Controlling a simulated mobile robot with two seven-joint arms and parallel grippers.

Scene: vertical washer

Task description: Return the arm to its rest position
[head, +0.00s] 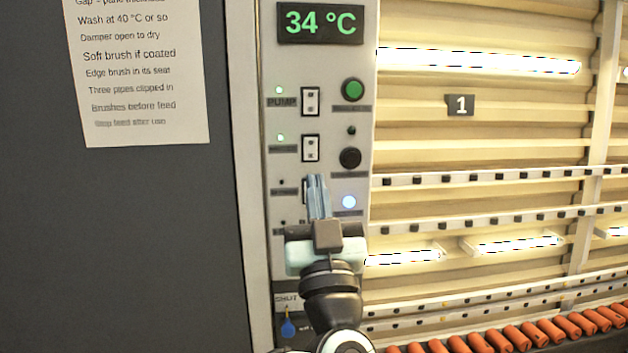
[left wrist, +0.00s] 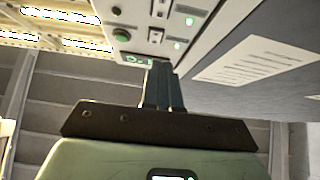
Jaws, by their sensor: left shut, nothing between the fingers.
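My left gripper (head: 317,196) is raised in front of the lower half of the control panel (head: 325,70). Its fingers are together and hold nothing. It hides part of the panel's lower switches. In the left wrist view the shut fingers (left wrist: 162,85) point toward the panel (left wrist: 165,22), which shows at the top. I cannot tell from these views whether the fingertips touch the panel. My right gripper is not in view.
The display (head: 320,23) reads 34 °C. A blue-handled lever (head: 288,328) sits low on the panel. Orange rollers (head: 540,333) lie at lower right. A paper notice (head: 140,75) hangs left.

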